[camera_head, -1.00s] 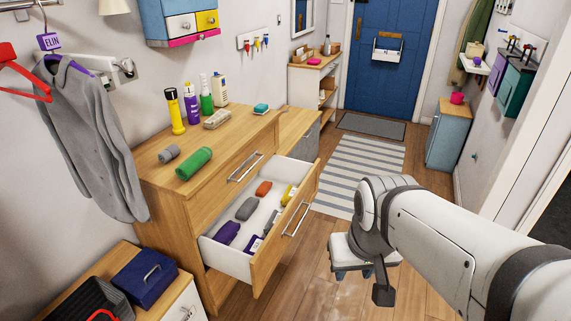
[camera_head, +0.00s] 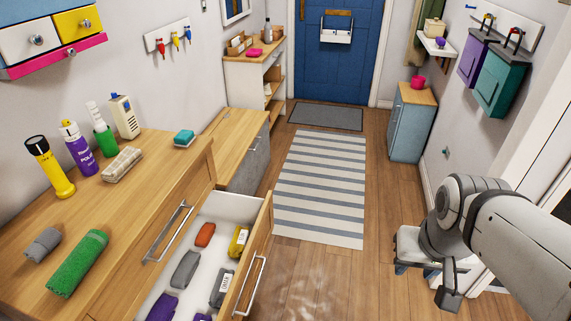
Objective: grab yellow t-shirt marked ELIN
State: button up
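A folded yellow item with a white label (camera_head: 239,241) lies in the open drawer, at its far right corner by the drawer front. The label is too small to read. I see no other yellow garment. My gripper (camera_head: 414,269) is at the right, over the floor, well apart from the drawer. Its white body is partly hidden by my arm; its two bluish fingers show spread, with nothing between them.
The open drawer (camera_head: 254,262) also holds orange (camera_head: 205,235), grey (camera_head: 185,268) and purple (camera_head: 162,307) folded items. Bottles and a green roll (camera_head: 79,262) stand or lie on the dresser top (camera_head: 120,215). The striped rug (camera_head: 320,190) and floor beside it are clear.

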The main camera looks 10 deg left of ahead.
aim_at(237, 249)
jog(key=u, duration=0.25)
jog(key=i, duration=1.1)
jog(key=u, duration=0.75)
jog(key=i, duration=0.3)
jog(key=u, duration=0.35)
jog(key=k, duration=0.85)
jog(key=u, duration=0.2)
jog(key=i, duration=0.85)
jog(key=z, duration=0.1)
